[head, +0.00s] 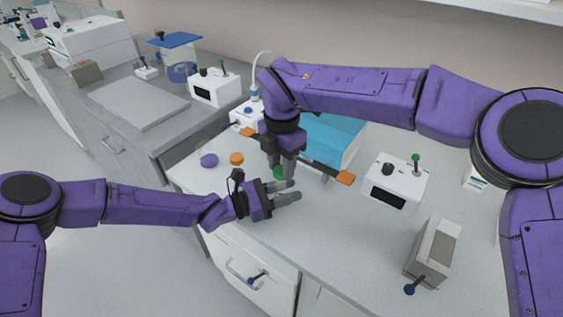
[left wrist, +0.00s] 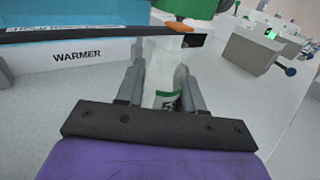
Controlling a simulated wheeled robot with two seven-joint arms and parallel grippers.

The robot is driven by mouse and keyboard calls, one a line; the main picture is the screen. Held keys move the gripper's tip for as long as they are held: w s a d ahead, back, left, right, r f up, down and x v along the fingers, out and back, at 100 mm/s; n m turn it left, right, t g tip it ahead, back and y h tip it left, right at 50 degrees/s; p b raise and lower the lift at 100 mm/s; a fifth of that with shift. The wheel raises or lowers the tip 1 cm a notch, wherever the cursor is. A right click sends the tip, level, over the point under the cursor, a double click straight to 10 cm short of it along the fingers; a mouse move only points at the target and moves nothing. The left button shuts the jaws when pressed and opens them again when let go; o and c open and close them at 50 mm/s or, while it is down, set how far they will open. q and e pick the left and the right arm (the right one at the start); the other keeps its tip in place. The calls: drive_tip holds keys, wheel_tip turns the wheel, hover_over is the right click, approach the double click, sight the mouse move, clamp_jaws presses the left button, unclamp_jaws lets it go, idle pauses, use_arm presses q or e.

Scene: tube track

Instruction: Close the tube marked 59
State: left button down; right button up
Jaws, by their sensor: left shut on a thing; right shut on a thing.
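My left gripper (head: 294,190) is shut on a pale tube, whose body stands between the fingers in the left wrist view (left wrist: 160,72). The tube's label (left wrist: 167,101) has a green edge and dark figures, only partly readable. My right gripper (head: 284,168) points down just above and behind the left fingers. It is shut on a green cap (head: 279,172), which also shows at the top of the left wrist view (left wrist: 188,8). The cap is above the tube. Whether cap and tube touch is not clear. The fingers hide most of the tube in the head view.
A blue-topped warmer (head: 330,140) stands behind, with a dark, orange-ended bar (head: 345,178) in front. An orange cap (head: 237,158) and a purple object (head: 208,160) lie to the left. A white device (head: 398,184) and a grey box (head: 433,252) stand right. The front bench is clear.

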sight(281, 170)
drive_tip(key=shift+f, duration=0.1)
drive_tip(key=shift+f, duration=0.8)
drive_tip(key=shift+f, duration=0.6)
drive_tip(key=m, duration=1)
drive_tip(key=shift+s, duration=0.1)
drive_tip(key=m, duration=0.5)
drive_tip(key=shift+s+m, duration=0.1)
drive_tip(key=shift+m, duration=0.2)
drive_tip(key=m, duration=0.4)
drive_tip(key=shift+s+a+m, duration=0.1)
drive_tip(key=shift+m, duration=0.3)
